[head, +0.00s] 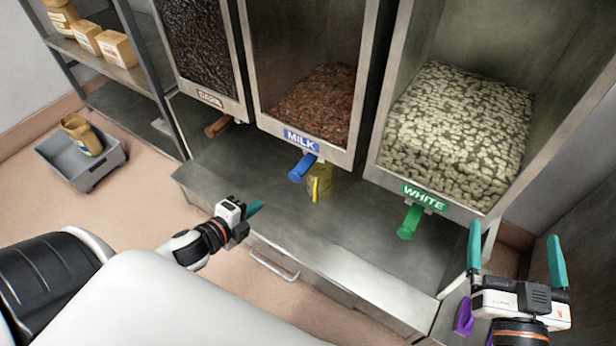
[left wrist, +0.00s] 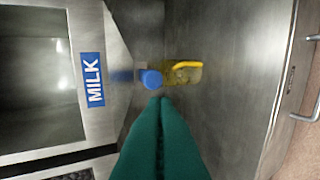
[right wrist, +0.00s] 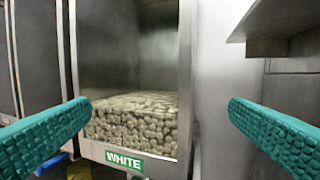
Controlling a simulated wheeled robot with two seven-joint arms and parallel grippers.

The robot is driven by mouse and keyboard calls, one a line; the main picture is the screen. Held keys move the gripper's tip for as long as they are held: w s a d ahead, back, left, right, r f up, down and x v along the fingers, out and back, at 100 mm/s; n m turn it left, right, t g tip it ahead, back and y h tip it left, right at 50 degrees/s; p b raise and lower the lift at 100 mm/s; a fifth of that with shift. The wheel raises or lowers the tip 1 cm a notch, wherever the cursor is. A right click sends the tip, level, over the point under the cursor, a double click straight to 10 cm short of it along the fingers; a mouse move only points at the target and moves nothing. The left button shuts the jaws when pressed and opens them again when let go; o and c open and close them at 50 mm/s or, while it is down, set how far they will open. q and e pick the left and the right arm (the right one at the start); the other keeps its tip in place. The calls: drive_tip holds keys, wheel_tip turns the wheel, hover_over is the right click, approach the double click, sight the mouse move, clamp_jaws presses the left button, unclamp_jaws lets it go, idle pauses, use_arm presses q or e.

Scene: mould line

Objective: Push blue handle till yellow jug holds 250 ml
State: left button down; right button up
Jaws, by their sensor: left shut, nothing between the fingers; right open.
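The blue handle (head: 302,167) sticks out below the hopper labelled MILK, which holds brown pieces. It also shows in the left wrist view (left wrist: 151,79), just beyond my fingertips. The yellow jug (head: 319,183) stands on the metal counter beneath the blue handle, partly hidden by it; its level cannot be read. In the left wrist view the jug (left wrist: 182,74) is beside the handle. My left gripper (head: 254,209) is shut and empty, in front of and left of the handle, apart from it in the head view. My right gripper (head: 516,262) is open and empty at the lower right.
A hopper of pale pieces labelled WHITE (head: 425,197) has a green handle (head: 410,222). A dark hopper at left has a brown handle (head: 218,126). A purple object (head: 464,316) is near my right gripper. A grey bin (head: 80,160) holding a jar stands on the floor.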

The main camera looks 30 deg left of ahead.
use_arm(q)
drive_tip(key=shift+s+a, duration=0.1)
use_arm(e)
drive_tip(key=shift+s+r, duration=0.15)
drive_tip(key=shift+s, duration=0.05)
